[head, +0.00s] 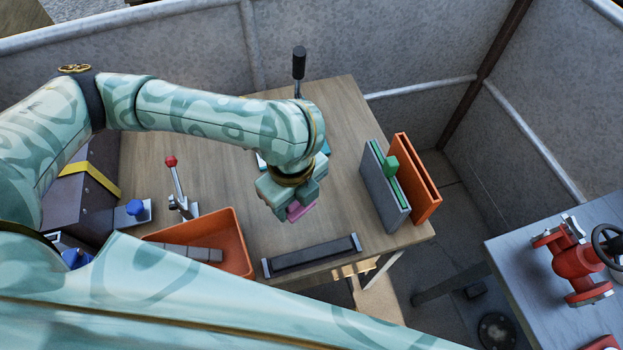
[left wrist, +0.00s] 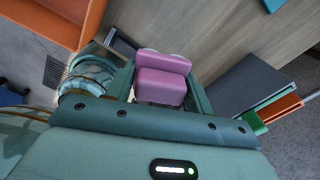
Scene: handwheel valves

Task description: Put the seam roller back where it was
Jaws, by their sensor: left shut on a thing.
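My left gripper (head: 290,198) is shut on a pink piece (head: 300,211), held over the front middle of the wooden table. In the left wrist view the pink piece (left wrist: 162,80) sits between the two green fingers and shows two rounded ends at its far edge. It may be the seam roller, but no roller shape is clear. The gripper is just behind a long dark tray (head: 312,257) with grey ends at the table's front edge. My wrist hides part of a blue-and-white item behind it. My right gripper is not in view.
An orange bin (head: 237,228) with grey blocks stands left of the gripper, near a red-knobbed lever (head: 173,170). A black-handled lever (head: 299,64) rises at the back. Upright grey (head: 379,190) and orange (head: 417,180) holders stand right. A red valve (head: 575,262) is on another table.

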